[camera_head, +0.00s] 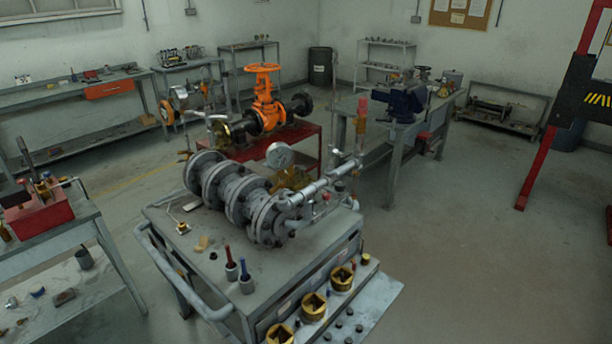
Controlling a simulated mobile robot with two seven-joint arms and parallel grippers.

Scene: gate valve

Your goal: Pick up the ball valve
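I cannot tell for sure which part is the ball valve. On the grey cart (190,290) lies a grey flanged pipe assembly (236,196) with several bolted discs, a round gauge (279,156) and a thin pipe (322,184) running to the right. Behind it, a brass-coloured fitting (222,131) with a grey lever-like arm shows near the red bench, partly hidden. More brass-coloured parts (292,178) are half hidden behind the assembly. An orange gate valve (264,100) with a handwheel stands on the red bench (300,137). Neither of my grippers shows.
Brass square-holed fittings (313,306) and small nuts sit on the cart's front right ledge. Red and blue-handled tools (230,265) stand on its top. A left workbench (45,240) holds a red toolbox (42,210). Open floor (480,260) lies to the right.

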